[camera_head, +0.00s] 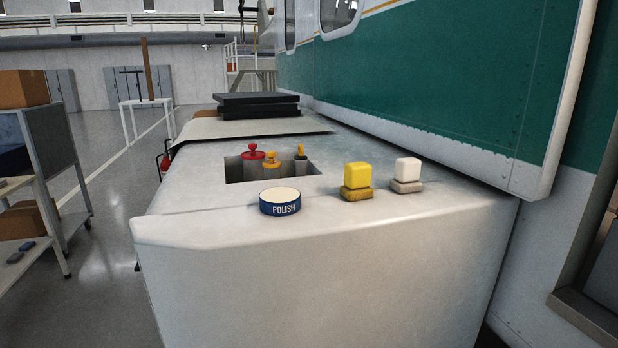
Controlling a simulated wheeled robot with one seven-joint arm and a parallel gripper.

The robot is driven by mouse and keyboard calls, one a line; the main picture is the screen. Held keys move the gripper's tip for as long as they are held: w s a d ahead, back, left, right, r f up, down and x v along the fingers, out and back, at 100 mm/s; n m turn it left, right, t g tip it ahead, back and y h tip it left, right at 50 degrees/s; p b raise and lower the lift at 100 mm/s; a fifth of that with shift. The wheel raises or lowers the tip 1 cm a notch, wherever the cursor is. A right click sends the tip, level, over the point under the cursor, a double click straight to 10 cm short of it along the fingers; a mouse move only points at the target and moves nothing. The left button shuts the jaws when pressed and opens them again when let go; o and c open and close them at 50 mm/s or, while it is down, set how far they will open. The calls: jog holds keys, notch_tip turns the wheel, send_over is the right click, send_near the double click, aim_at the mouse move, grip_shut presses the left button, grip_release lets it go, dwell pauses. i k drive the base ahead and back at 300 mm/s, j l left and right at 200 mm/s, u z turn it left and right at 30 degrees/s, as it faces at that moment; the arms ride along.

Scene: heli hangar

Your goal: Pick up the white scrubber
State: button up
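The white scrubber (407,170) stands upright on the light surface (330,245), at the right of a row of items. It has a white block on top and a greyish-tan pad below. A yellow scrubber (356,181) of similar shape, with a darker tan pad, stands just to its left, apart from it. My gripper is not in view.
A blue POLISH tin (280,203) sits left of the scrubbers. Behind it, a square recess (235,172) holds red and yellow-topped items. A green and white helicopter body (440,85) rises behind and to the right. A shelf cart (50,150) stands at the left.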

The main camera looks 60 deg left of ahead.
aim_at(407, 170)
jog(key=u, duration=1.55)
